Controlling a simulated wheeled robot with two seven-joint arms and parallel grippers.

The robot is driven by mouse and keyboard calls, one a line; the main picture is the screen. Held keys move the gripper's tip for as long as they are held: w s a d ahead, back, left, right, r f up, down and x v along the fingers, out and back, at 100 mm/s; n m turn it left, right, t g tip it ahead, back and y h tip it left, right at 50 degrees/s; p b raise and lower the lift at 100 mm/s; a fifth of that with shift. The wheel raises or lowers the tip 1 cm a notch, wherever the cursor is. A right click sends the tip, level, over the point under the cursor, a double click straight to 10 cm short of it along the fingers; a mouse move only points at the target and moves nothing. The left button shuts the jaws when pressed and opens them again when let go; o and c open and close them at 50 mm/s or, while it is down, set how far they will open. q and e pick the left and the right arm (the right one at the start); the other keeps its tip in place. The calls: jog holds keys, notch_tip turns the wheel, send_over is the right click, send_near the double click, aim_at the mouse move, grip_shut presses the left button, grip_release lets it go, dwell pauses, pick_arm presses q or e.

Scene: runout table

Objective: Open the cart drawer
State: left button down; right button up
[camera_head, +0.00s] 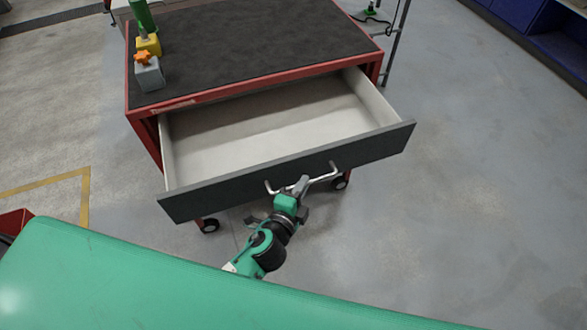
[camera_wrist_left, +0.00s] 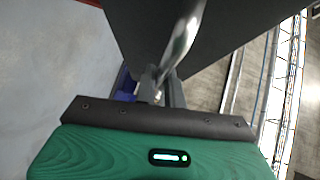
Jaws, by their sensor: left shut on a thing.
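The red cart (camera_head: 133,118) has a dark top, and its wide drawer is pulled well out toward me. The drawer's grey front panel (camera_head: 227,192) faces me, and its pale inside (camera_head: 262,132) looks empty. A metal bar handle (camera_head: 322,178) runs along the front panel. My left gripper (camera_head: 301,186) is shut on the handle near its middle. In the left wrist view, the handle (camera_wrist_left: 183,38) passes between the fingers (camera_wrist_left: 160,88), with the dark drawer front (camera_wrist_left: 145,30) behind it. My right gripper is not in view.
On the cart top's left side stand a green cylinder (camera_head: 142,15), a yellow block (camera_head: 149,45) and a grey block (camera_head: 150,76) with an orange knob. Cart casters (camera_head: 209,225) show below the drawer. The floor (camera_head: 470,200) to the right is clear.

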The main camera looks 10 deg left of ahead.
pick_arm(q)
jog(key=shift+s+d+b, duration=0.2)
jog(key=shift+s+d, duration=0.4)
jog(key=shift+s, duration=0.3)
jog(key=shift+s+d+b, duration=0.15)
jog(key=shift+s+d, duration=0.45)
jog(key=shift+s, duration=0.3)
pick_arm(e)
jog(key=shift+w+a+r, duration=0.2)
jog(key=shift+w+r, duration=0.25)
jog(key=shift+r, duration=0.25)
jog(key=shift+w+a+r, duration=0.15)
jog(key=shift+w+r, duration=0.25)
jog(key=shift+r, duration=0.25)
pick_arm(q)
jog(key=c, duration=1.5)
grip_release()
jog(key=b+v, duration=0.4)
jog(key=v, duration=0.9)
jog(key=shift+s, duration=0.4)
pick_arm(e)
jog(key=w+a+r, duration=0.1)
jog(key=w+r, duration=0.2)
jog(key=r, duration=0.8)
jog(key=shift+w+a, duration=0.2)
pick_arm(q)
jog(key=shift+a, duration=0.1)
